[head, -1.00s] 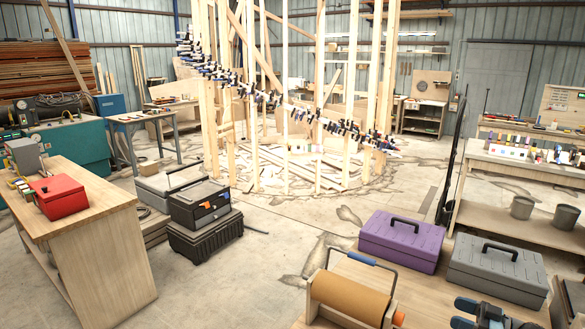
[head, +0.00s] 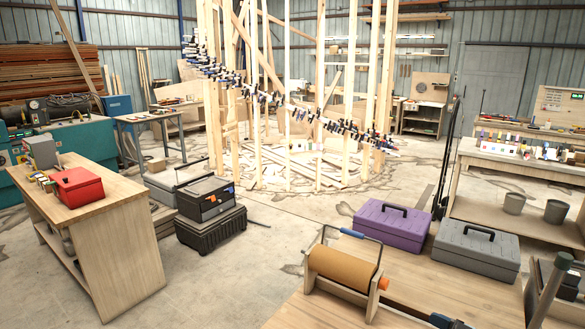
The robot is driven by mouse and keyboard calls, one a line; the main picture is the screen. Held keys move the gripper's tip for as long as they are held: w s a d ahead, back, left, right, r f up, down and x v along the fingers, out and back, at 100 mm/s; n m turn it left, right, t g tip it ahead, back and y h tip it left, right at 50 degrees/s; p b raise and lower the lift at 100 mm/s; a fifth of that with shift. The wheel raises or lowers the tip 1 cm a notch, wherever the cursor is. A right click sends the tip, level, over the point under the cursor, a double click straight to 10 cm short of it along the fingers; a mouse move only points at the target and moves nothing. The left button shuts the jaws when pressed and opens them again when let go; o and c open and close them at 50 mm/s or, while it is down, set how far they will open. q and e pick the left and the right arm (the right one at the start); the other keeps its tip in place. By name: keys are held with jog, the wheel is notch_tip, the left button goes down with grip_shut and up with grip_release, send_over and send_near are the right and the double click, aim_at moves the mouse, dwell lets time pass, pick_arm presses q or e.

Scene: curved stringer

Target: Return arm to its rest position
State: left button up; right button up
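Neither of my grippers can be made out in the head view. The bench (head: 437,280) at the front right is bare where a blue-grey part showed earlier. A dark bar with a blue end (head: 440,320) is cut off by the bottom edge, apparently lying on this bench. A dark upright bar (head: 550,288) stands at the lower right edge; I cannot tell what it belongs to.
A roller in a wooden frame (head: 343,268), a purple toolbox (head: 390,226) and a grey toolbox (head: 476,250) stand on the front bench. Black cases (head: 208,230) sit on the floor at left. Clear floor lies between the benches. The timber frame with clamps (head: 320,120) stands behind.

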jog(key=s+a+f+m+h, duration=0.2)
jog(key=s+a+h, duration=0.25)
jog(key=a, duration=0.35)
jog(key=s+a+f+m+h, duration=0.1)
jog(key=s+a+m+h, duration=0.2)
jog(key=s+a, duration=0.3)
jog(key=s+d+r+m+g+h, duration=0.1)
jog(key=s+r+g+h, duration=0.3)
jog(key=s, duration=0.9)
jog(key=s+d+r+m+g+h, duration=0.1)
jog(key=s+g, duration=0.4)
jog(key=s, duration=0.9)
pick_arm(q)
jog(key=f+b, duration=0.2)
jog(key=b, duration=0.1)
jog(key=w+f+b, duration=0.1)
jog(key=shift+w+d+f, duration=0.1)
jog(key=shift+d+f, duration=0.25)
jog(key=shift+d, duration=0.05)
pick_arm(e)
jog(key=w+a+f+t+y, duration=0.1)
jog(key=w+a+f+t, duration=0.2)
jog(key=f, duration=0.6)
jog(key=w+a+f+n+t+y, duration=0.1)
jog(key=w+a+f+t+y, duration=0.1)
jog(key=f, duration=0.7)
jog(key=shift+w+a+t, duration=0.6)
jog(key=shift+w+t, duration=0.2)
jog(key=shift+t, duration=0.4)
